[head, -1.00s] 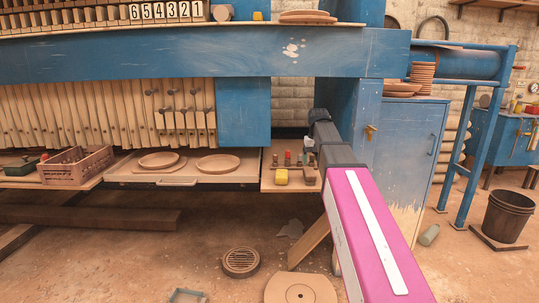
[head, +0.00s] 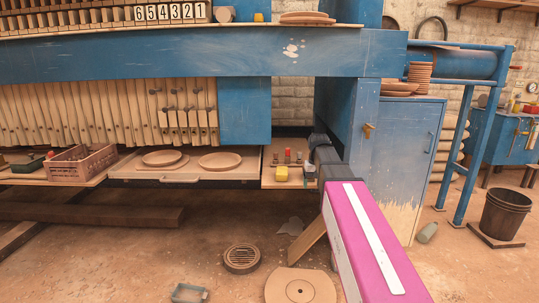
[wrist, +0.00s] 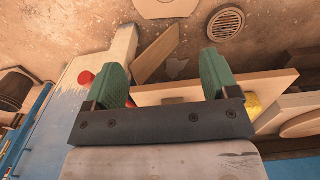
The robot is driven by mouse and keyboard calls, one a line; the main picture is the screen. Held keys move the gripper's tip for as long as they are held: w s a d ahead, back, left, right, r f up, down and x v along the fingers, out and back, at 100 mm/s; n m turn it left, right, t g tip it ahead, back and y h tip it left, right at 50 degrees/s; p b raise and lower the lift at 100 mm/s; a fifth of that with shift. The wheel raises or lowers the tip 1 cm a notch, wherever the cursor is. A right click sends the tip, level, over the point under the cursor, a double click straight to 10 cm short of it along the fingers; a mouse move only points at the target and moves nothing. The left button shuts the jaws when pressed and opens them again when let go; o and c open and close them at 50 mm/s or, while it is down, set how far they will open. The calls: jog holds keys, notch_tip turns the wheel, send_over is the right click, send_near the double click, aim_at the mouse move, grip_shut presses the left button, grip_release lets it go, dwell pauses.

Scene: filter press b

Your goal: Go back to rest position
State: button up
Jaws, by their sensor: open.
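My gripper (wrist: 162,72) shows in the wrist view with its two green-padded fingers wide apart. Nothing is held between them. Behind the fingers are the edge of a pale wooden board and the dusty floor. In the head view, the pink and white link of my arm (head: 370,240) reaches in from the lower right. Its dark far end stands near the right end of the small shelf (head: 290,185). The fingers cannot be made out in the head view.
The small shelf holds a yellow block (head: 282,173) and several small pegs. A tray with plates (head: 180,170) is to the left. The floor in front is mostly open.

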jog(key=s+f, duration=0.9)
jog(key=f, duration=0.3)
jog(key=s+f, duration=1)
jog(key=f, duration=0.3)
jog(key=shift+o, duration=0.4)
jog(key=shift+f, duration=0.1)
